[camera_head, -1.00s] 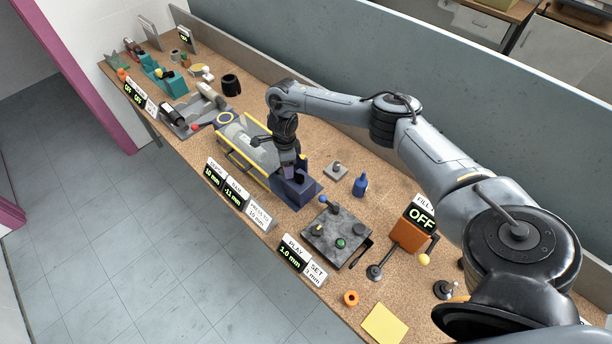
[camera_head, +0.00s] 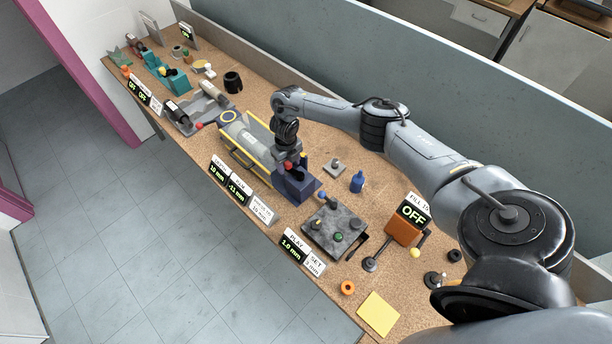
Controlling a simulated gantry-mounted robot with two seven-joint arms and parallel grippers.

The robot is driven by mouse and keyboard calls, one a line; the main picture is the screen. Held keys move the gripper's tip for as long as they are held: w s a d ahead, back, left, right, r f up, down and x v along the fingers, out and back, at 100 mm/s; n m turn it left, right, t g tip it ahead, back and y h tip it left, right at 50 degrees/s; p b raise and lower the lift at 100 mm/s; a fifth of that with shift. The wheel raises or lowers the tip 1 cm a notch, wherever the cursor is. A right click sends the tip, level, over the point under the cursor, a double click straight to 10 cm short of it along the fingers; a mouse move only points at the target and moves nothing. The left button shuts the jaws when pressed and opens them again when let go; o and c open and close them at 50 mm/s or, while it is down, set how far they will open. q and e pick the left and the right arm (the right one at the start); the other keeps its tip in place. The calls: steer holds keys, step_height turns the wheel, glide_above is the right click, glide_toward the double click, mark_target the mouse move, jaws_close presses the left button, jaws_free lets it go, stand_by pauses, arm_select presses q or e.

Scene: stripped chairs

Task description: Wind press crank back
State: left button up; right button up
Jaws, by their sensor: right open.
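The press (camera_head: 246,148) lies along the bench, with a grey cylinder between yellow rails and a dark blue block (camera_head: 299,187) at its near right end. A red knob (camera_head: 289,165) shows at that block, just under my right gripper (camera_head: 287,158); it looks like the crank's handle. The rest of the crank is hidden behind the gripper. My right gripper is open and points down at the knob; I cannot tell whether it touches it. Signs (camera_head: 238,188) in front of the press read 10 mm and -11 mm. My left gripper is out of view.
A blue bottle (camera_head: 357,182), a small grey block (camera_head: 334,165) and a dark plate with knobs (camera_head: 335,230) stand right of the press. An orange box (camera_head: 402,229) with an OFF sign stands farther right. A low wall runs along the back.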

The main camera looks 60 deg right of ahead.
steer(key=m+p, duration=0.1)
steer(key=m, duration=0.1)
steer(key=m+p, duration=0.2)
steer(key=m, duration=0.1)
steer(key=shift+r+m, duration=0.2)
steer(key=shift+m, duration=0.1)
steer(key=m+p, duration=0.1)
steer(key=m, duration=0.2)
steer(key=m+p, duration=0.1)
steer(key=m, duration=0.2)
steer(key=shift+f, duration=0.15)
steer(key=shift+c, duration=0.2)
steer(key=c, duration=1.1)
steer(key=shift+o, duration=0.2)
steer(key=a+n, duration=0.1)
steer(key=n, duration=0.1)
steer(key=n+b, duration=0.1)
steer(key=n, duration=0.1)
steer(key=shift+s+a+f, duration=0.1)
steer(key=shift+a, duration=0.45)
